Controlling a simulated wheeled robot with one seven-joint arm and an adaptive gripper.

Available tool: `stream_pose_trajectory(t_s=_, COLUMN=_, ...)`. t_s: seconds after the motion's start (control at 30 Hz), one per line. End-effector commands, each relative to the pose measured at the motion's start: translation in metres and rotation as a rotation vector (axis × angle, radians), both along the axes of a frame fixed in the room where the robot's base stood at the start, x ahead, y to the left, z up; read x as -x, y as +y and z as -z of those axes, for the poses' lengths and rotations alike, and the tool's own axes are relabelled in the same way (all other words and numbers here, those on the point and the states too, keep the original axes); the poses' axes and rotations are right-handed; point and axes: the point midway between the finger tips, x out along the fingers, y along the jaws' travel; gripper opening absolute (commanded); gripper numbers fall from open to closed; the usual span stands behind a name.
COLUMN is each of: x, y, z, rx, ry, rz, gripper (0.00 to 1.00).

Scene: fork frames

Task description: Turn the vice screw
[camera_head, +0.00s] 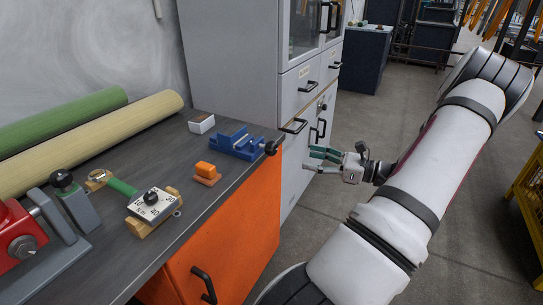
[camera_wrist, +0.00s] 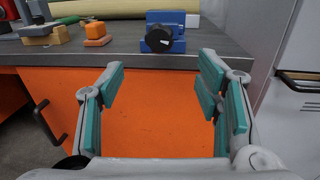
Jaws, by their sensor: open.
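A blue vice (camera_head: 235,141) sits on the dark workbench, near its front edge. Its dark round screw end (camera_head: 270,148) points out over the edge toward my gripper. In the wrist view the blue vice (camera_wrist: 165,24) is at top centre, with the round black screw end (camera_wrist: 159,40) facing me. My gripper (camera_head: 314,160) is off to the right of the bench in the head view, apart from the vice. In the wrist view my gripper (camera_wrist: 160,100) has its teal-padded fingers spread wide, with nothing between them; the screw end is beyond and above the fingertips.
An orange block (camera_head: 206,173), a dial fixture (camera_head: 152,204), a small white box (camera_head: 201,123) and a red device (camera_head: 18,238) stand on the workbench (camera_head: 165,160). An orange cabinet front (camera_head: 235,235) is below. Grey cabinets (camera_head: 240,60) with handles stand close behind. Floor right of the bench is open.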

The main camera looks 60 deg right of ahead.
Motion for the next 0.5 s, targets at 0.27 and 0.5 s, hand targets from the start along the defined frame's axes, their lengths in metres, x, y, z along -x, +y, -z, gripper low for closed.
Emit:
stream_pose_trajectory(t_s=0.27, x=-0.053, y=0.012, z=0.001, rx=0.0, ry=0.001, rz=-0.004, gripper=0.59)
stream_pose_trajectory(t_s=0.5, x=-0.095, y=0.02, z=0.001, rx=0.001, ry=0.002, rz=-0.004, gripper=0.59)
